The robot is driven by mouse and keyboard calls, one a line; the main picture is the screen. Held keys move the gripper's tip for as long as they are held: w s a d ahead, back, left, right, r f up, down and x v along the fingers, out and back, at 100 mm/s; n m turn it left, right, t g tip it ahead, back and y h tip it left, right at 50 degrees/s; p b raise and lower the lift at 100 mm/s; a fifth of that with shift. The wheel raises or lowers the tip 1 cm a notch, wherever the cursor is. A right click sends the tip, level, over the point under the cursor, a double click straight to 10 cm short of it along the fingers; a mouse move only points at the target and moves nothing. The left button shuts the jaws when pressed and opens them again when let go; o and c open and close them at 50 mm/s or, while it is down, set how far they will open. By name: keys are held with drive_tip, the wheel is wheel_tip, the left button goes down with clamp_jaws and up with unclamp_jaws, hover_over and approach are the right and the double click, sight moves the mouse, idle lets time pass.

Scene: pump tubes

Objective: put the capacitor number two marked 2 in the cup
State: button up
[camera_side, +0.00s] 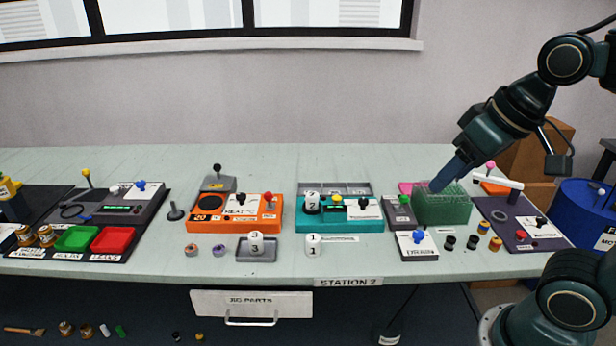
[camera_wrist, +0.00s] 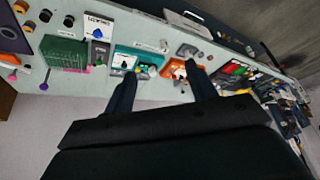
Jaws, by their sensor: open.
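The capacitor marked 2 (camera_side: 312,203) is a small black and white cylinder standing upright at the left part of the teal device (camera_side: 340,226). A white capacitor marked 1 (camera_side: 313,245) stands on the table in front of that device. Another marked 3 (camera_side: 256,244) stands on a small grey tray to the left. My gripper (camera_side: 438,186) is high at the right, by the green box, well away from the capacitor marked 2. In the wrist view, its two dark fingers (camera_wrist: 160,70) are apart with nothing between them. I cannot tell which thing is the cup.
A green box (camera_side: 445,208) stands below my gripper. An orange device (camera_side: 235,226) with knobs sits left of the teal one. Red (camera_side: 110,239) and green (camera_side: 77,238) trays lie further left. Several small rings and cylinders stand near the front edge. The back of the table is clear.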

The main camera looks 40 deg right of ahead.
drive_tip(key=shift+s+a+f+n, duration=0.1)
drive_tip(key=shift+s+f+n, duration=0.3)
drive_tip(key=shift+s, duration=0.25)
drive_tip(key=shift+s+f+n, duration=0.3)
drive_tip(key=shift+s+f, duration=0.2)
drive_tip(key=shift+s, duration=0.15)
drive_tip(key=shift+w, duration=0.15)
drive_tip(key=shift+c, duration=0.6)
